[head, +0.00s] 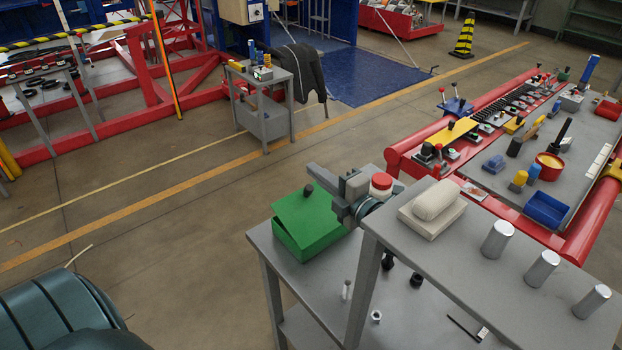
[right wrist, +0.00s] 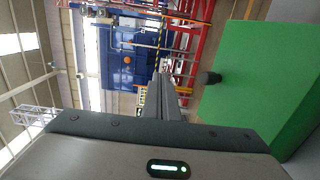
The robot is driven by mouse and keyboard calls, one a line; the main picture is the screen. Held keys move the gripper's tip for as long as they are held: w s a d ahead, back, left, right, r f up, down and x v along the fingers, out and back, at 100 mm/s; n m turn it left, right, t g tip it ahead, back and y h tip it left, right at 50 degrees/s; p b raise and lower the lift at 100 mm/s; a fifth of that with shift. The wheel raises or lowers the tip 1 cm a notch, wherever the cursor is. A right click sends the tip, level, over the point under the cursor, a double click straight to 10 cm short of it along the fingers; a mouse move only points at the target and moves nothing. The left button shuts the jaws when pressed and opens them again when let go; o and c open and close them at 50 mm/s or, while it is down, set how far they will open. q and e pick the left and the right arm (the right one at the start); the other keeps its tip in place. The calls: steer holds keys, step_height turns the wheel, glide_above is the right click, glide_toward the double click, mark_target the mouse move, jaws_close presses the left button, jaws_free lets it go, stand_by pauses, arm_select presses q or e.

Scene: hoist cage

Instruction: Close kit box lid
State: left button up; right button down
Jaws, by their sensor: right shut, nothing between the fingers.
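The green kit box (head: 284,242) sits on the left part of a grey table. Its flat green lid (head: 312,215) lies over the top, with a black knob (head: 309,188) near the far edge. My right gripper (head: 342,204) is shut and empty beside the box's right side. In the right wrist view, the shut fingers (right wrist: 160,98) are apart from the green lid (right wrist: 255,85) and its black knob (right wrist: 211,78). My left gripper is not in view.
A raised grey shelf (head: 470,250) to the right holds a pale cushion-like block (head: 434,208) and several metal cylinders (head: 498,239). Small hardware (head: 376,316) lies on the lower table (head: 315,285). The floor left of the box is clear.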

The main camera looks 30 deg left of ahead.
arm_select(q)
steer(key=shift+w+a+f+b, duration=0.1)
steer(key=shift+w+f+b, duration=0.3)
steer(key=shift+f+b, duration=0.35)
arm_select(e)
steer(key=d+r, duration=0.3)
steer(key=r, duration=0.3)
steer(key=shift+s+d, duration=0.25)
steer(key=shift+s, duration=0.1)
